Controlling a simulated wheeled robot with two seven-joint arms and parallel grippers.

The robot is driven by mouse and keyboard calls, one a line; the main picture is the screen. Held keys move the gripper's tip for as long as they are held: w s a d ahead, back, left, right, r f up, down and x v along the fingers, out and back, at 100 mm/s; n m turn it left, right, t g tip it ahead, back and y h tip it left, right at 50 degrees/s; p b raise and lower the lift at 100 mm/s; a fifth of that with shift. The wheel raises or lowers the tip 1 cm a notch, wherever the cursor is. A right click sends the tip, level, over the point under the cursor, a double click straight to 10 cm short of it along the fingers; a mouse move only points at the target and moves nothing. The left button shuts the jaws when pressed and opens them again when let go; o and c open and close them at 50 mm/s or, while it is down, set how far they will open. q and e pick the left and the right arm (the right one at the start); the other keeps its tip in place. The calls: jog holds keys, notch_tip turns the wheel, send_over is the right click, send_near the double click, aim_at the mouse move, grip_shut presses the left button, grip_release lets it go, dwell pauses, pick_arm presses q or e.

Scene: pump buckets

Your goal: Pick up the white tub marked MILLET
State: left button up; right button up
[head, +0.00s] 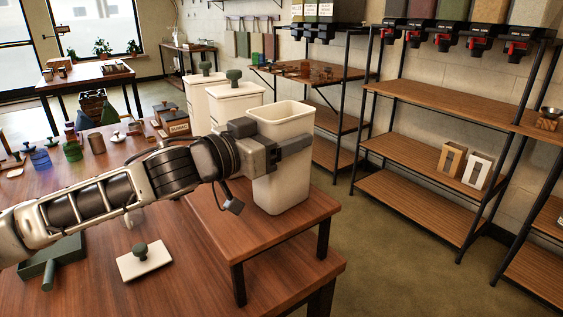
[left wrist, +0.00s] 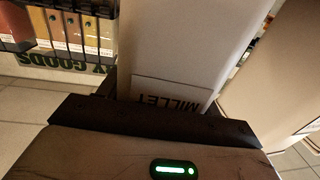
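The white tub marked MILLET (head: 281,185) stands upright and without a lid on the raised wooden stand. In the left wrist view the tub (left wrist: 190,45) fills the middle, and its MILLET label reads upside down. My left gripper (head: 278,148) is at the tub's upper part, with one finger lying along the near wall. The other finger is hidden behind the tub. Whether the fingers press on the walls or only surround them cannot be told. My right gripper is in no view.
Two lidded white bins (head: 235,101) stand close behind the tub. A white lid with a green knob (head: 145,261) and a dark green scoop (head: 50,262) lie on the lower table. Shelves (head: 440,103) stand at the right, with open floor (head: 390,255) before them.

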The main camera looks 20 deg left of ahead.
pick_arm(q)
jog(key=c, duration=1)
jog(key=shift+r, duration=0.15)
grip_shut()
jog(key=shift+r, duration=0.1)
